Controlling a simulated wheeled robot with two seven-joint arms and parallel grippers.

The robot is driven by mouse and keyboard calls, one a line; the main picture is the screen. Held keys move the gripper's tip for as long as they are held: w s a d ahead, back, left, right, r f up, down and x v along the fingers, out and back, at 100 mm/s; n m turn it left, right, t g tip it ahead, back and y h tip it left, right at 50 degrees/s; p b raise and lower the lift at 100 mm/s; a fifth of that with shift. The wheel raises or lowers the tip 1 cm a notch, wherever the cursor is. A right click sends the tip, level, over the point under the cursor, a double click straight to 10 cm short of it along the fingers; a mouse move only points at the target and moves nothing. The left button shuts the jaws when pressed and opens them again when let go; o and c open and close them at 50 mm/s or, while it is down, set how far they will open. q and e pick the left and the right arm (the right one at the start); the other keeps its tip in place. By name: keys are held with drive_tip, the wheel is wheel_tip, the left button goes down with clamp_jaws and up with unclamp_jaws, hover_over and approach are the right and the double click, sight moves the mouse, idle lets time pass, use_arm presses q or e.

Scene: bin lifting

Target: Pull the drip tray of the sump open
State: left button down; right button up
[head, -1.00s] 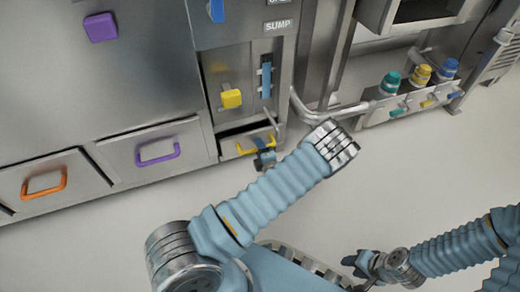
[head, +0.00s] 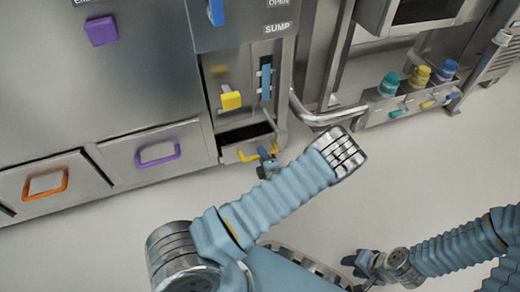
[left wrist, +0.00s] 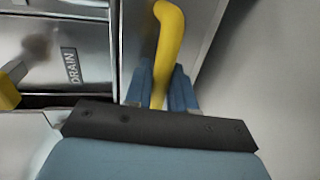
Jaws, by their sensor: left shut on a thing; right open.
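The sump's drip tray (head: 236,153) is a small metal drawer under the SUMP panel (head: 266,28), low on the cabinet. It stands partly open, with a dark gap behind its front. Its yellow handle (head: 247,157) also shows in the left wrist view (left wrist: 168,40). My left gripper (head: 268,163) is shut on the yellow handle; in the left wrist view its blue fingers (left wrist: 160,90) sit on either side of the bar. My right gripper (head: 362,263) is low in the head view, away from the cabinet and holding nothing.
A yellow knob (head: 231,100) and a blue lever (head: 266,82) sit above the tray. Drawers with a purple handle (head: 158,155) and an orange handle (head: 45,187) are to the left. A bent metal rail (head: 325,116) is at right. The floor in front is clear.

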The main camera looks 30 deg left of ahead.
use_arm(q)
drive_tip(key=f+p+v, duration=0.2)
drive_tip(key=f+v, duration=0.1)
drive_tip(key=v, duration=1.3)
drive_tip(key=shift+s+d+f, duration=0.2)
drive_tip(key=shift+s+d, duration=0.15)
drive_tip(key=shift+d, duration=0.05)
use_arm(e)
wheel_tip(320, 180, up, 2)
drive_tip(key=shift+r, duration=0.15)
use_arm(q)
drive_tip(key=c, duration=1.1)
unclamp_jaws()
